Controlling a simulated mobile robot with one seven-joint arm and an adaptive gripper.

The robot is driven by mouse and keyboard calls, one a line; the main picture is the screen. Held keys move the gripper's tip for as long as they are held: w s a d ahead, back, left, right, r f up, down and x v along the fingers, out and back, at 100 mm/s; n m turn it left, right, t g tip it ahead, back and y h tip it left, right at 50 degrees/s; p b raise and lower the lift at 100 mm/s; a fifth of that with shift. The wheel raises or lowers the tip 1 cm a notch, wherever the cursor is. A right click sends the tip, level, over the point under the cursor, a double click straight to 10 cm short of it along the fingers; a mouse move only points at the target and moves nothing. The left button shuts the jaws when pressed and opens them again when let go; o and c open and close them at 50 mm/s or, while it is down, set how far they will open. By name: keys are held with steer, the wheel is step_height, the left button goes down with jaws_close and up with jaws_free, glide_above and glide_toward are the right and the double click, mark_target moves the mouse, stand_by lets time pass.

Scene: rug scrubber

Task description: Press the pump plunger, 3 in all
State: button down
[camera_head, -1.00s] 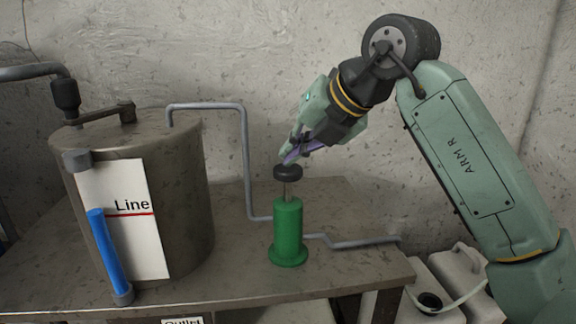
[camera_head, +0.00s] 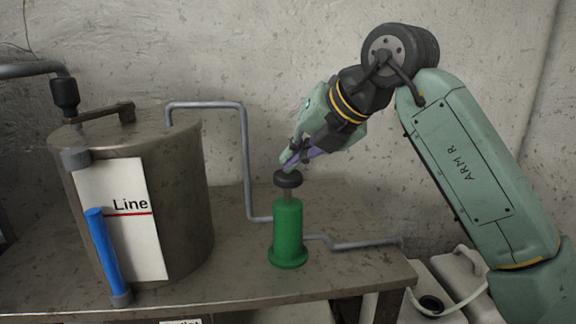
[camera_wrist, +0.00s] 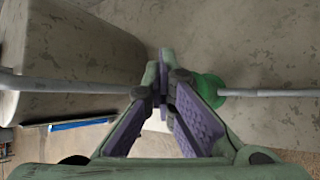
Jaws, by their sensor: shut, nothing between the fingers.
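The green pump (camera_head: 287,236) stands upright on the metal table, right of the tank. Its black plunger knob (camera_head: 288,180) sits on a thin rod, with a short length of rod showing above the green body. My gripper (camera_head: 288,166) is shut and empty, tilted down from the upper right, with its tips at the top of the knob and seemingly touching it. In the wrist view my purple-padded fingers (camera_wrist: 164,65) meet at the tips. Part of the green pump (camera_wrist: 212,88) shows beside them; the knob is hidden there.
The large metal tank (camera_head: 185,205) stands at left with a white panel (camera_head: 135,240) marked "Line" and a blue gauge tube (camera_head: 106,255). A grey pipe (camera_head: 245,150) runs from tank to pump. White jugs (camera_head: 462,268) stand right of the table (camera_head: 345,275).

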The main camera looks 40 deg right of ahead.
mark_target(292, 173)
steer(key=shift+f+b, duration=0.65)
steer(key=shift+f, duration=0.25)
stand_by(0.4)
steer(key=shift+r, duration=0.1)
steer(key=shift+r+p, duration=1.75)
steer(key=shift+r, duration=0.55)
step_height(292, 173, up, 5)
steer(key=p, duration=0.3)
steer(key=shift+p, duration=0.4)
stand_by(0.7)
